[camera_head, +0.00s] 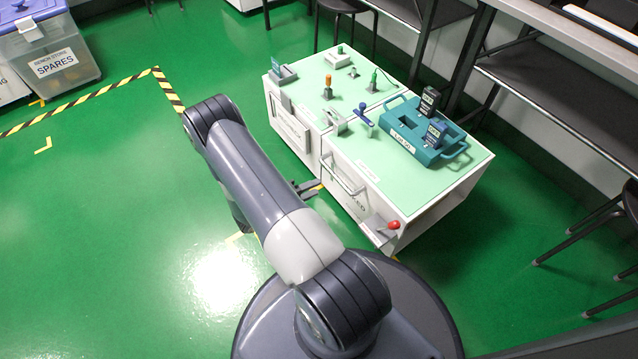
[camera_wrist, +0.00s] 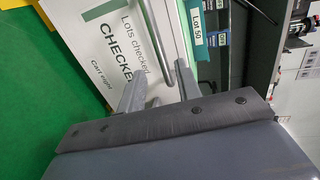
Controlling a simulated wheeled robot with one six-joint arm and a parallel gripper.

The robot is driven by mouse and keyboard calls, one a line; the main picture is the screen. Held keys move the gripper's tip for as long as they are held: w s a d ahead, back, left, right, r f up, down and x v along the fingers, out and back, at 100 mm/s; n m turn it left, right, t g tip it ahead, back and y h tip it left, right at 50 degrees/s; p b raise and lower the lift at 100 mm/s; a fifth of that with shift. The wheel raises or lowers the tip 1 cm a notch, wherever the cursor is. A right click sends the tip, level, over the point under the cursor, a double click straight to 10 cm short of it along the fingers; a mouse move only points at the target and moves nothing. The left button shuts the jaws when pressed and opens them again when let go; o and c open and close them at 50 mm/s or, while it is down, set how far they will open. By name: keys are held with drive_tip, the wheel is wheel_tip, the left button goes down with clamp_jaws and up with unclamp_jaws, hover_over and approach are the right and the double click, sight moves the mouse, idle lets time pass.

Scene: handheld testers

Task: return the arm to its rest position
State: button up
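My arm (camera_head: 250,185) reaches out from my base over the green floor, bent at the elbow. My gripper (camera_head: 309,188) is partly hidden behind the arm and is low beside the front of a white cart. In the wrist view my gripper (camera_wrist: 160,88) has its two fingers apart, with nothing clearly held between them. The cart's front panel (camera_wrist: 95,40) reads "CHECKED". A grey bar handle (camera_wrist: 157,42) on it shows just beyond and between the fingers. I cannot tell whether they touch it.
The cart (camera_head: 440,205) has a pale green top with a teal tray (camera_head: 403,118) holding testers, and a red knob (camera_head: 394,225) at its near corner. A spares bin (camera_head: 45,50) stands at upper left. Benches and stools line the right. The floor at left is clear.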

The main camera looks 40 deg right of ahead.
sight(337, 178)
idle(0.4)
drive_tip(key=b+x, duration=0.3)
drive_tip(key=x, duration=0.7)
drive_tip(key=shift+d+f, duration=0.15)
drive_tip(key=shift+d, duration=0.05)
drive_tip(key=shift+w, duration=0.1)
drive_tip(key=shift+a, duration=0.5)
